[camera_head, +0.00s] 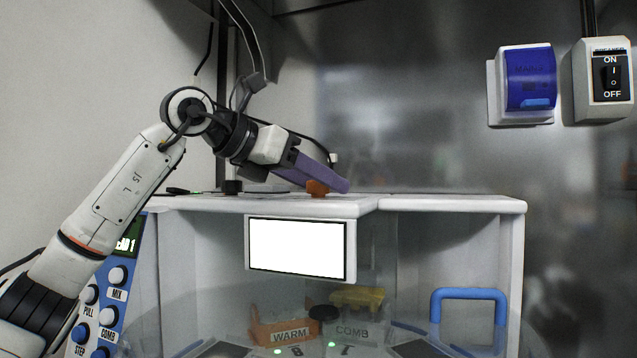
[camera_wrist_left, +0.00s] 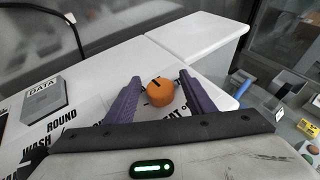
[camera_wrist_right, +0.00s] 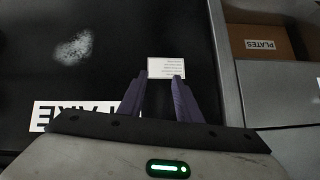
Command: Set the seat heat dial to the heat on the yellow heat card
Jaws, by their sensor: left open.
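The orange dial (camera_head: 317,188) stands on the white worktop in the head view. In the left wrist view the orange dial (camera_wrist_left: 160,93) shows a dark line on its top, toward the upper left. Lettering beside it is partly hidden; "EAT" can be read. My left gripper (camera_head: 335,187) is open at the dial. In the left wrist view its purple fingers (camera_wrist_left: 160,80) are on either side of the dial; contact cannot be told. My right gripper (camera_wrist_right: 159,77) is open and empty over a dark surface, near a small white card with print (camera_wrist_right: 166,68). I cannot make out a yellow heat card.
A grey DATA box (camera_wrist_left: 42,98) and ROUND and WASH labels lie left of the dial. A blank white screen (camera_head: 297,250) hangs on the cabinet front. A blue knob panel (camera_head: 112,290) stands at left; an ON/OFF switch (camera_head: 610,78) is on the wall.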

